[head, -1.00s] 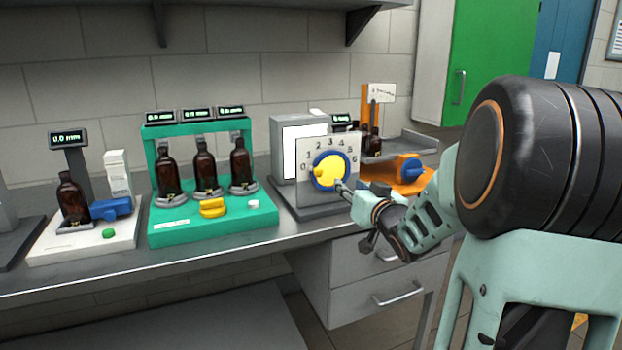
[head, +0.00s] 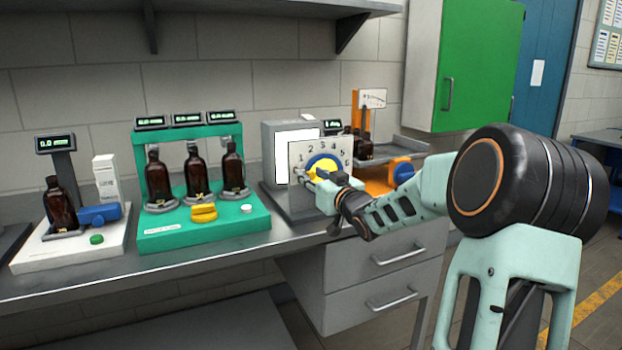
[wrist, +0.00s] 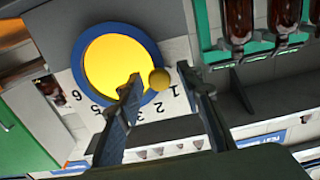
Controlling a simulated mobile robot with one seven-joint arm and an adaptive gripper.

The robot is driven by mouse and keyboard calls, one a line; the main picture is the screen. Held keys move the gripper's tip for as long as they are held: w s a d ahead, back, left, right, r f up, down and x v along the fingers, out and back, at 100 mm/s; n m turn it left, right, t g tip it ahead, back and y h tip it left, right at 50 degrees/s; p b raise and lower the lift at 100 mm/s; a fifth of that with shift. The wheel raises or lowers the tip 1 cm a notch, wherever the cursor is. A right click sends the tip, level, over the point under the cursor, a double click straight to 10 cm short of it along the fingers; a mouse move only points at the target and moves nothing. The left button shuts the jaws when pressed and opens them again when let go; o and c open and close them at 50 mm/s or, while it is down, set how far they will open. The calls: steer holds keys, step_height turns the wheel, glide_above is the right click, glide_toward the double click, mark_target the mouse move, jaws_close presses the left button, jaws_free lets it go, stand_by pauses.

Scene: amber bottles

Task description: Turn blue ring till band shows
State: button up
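The blue ring (head: 312,160) surrounds a yellow disc (head: 324,163) on an upright numbered plate (head: 345,157); my gripper partly covers both in the head view. In the wrist view the ring (wrist: 75,58) and yellow disc (wrist: 110,62) show at upper left, with a small round yellow knob (wrist: 159,80) at the ring's edge near the number 1. My gripper (wrist: 159,75) is open, its two fingers on either side of the knob with gaps visible. Whether it touches the knob cannot be told. A box with a blank white screen (head: 290,153) stands behind the plate; no band is visible on it.
A green stand (head: 157,240) with amber bottles and a white stand (head: 40,255) with one bottle are to the left. An orange stand (head: 378,187) with a blue knob (head: 402,172) is close on the right. Drawers (head: 372,252) are below the bench.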

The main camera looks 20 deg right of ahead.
steer(key=shift+w, duration=0.4)
